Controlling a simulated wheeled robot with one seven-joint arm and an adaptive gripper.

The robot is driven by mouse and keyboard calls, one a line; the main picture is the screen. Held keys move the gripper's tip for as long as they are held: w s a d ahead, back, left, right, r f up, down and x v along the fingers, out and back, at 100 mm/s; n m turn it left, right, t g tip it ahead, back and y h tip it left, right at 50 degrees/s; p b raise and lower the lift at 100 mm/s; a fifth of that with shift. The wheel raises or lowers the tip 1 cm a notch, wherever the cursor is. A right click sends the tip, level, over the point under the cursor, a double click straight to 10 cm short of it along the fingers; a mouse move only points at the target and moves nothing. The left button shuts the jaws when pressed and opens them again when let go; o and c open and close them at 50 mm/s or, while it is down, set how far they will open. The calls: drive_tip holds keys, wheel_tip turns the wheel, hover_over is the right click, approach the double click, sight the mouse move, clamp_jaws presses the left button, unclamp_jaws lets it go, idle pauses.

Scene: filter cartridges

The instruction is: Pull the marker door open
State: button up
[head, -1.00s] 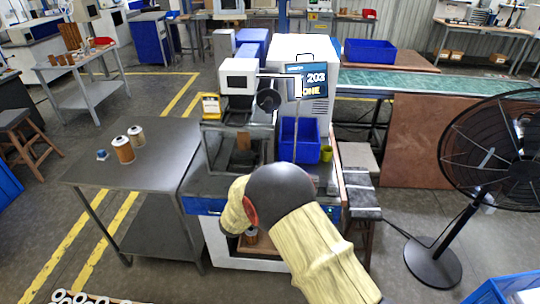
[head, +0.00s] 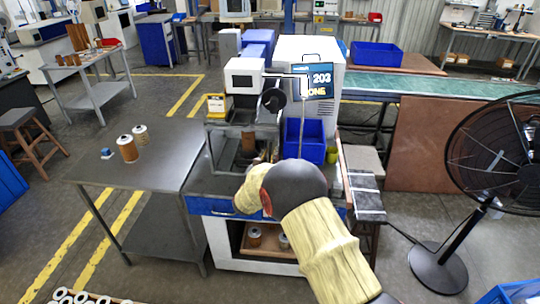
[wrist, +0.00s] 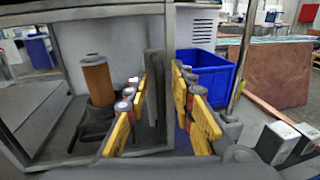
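The marker (head: 246,78) is a white and grey machine with a framed chamber on the bench. In the wrist view, the chamber's grey frame (wrist: 100,8) surrounds a brown filter cartridge (wrist: 97,80) standing on a dark holder; the cartridge also shows in the head view (head: 249,143). A dark upright bar (wrist: 155,88), apparently the door's handle, stands at the chamber's right edge. My gripper (wrist: 160,88) is open, its yellow fingers either side of this bar. I cannot tell whether they touch it. My arm hides the gripper in the head view.
A blue bin (wrist: 205,70) stands just right of the chamber. A side table (head: 165,170) with two cartridges is at left. A black fan (head: 495,160) stands at right. A shelf below the bench holds cartridges (head: 254,237).

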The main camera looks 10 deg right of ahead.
drive_tip(key=shift+c, duration=0.4)
clamp_jaws()
idle(0.4)
